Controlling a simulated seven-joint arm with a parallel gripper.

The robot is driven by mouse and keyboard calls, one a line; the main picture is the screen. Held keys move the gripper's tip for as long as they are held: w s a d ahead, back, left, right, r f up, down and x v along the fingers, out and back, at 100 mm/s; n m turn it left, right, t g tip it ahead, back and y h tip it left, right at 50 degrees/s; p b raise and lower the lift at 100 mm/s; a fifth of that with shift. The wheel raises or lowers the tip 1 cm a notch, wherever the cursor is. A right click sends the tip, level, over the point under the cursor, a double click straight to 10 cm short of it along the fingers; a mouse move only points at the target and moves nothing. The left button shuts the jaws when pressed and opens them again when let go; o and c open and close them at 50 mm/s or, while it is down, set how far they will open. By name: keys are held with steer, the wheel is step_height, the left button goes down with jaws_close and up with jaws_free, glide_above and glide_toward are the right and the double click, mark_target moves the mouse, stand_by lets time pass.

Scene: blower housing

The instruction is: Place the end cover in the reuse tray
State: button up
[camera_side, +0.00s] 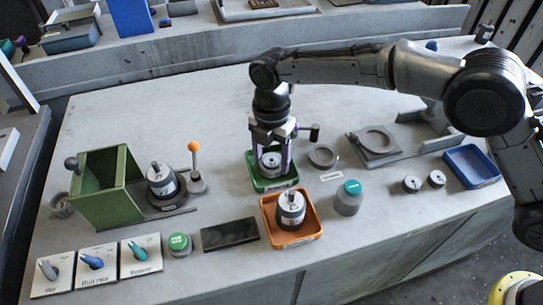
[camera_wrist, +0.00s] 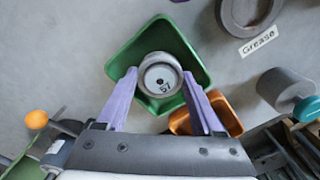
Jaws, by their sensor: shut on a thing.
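The end cover, a round grey metal piece with a pale marked face (camera_wrist: 161,77), is between the two purple fingers of my gripper (camera_wrist: 159,74). In the side view, my gripper (camera_side: 272,170) points down into the green tray (camera_side: 259,185), with the cover (camera_side: 270,161) between its fingers. The green tray also shows in the wrist view (camera_wrist: 122,63), around and beneath the cover. I cannot tell whether the cover touches the tray floor. The tray's front label is too small to read, so I cannot confirm which tray is the reuse one.
An orange tray (camera_side: 300,240) holding a metal part stands just in front. A grey pot with a teal top (camera_side: 348,198) is to its right. A grey ring (camera_side: 323,156) and a blue tray (camera_side: 471,166) lie farther right. A green housing (camera_side: 105,190) stands left.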

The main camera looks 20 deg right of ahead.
steer(key=o, duration=1.4)
steer(key=shift+f, duration=0.15)
step_height(320, 180, up, 12)
steer(key=shift+r, duration=0.2)
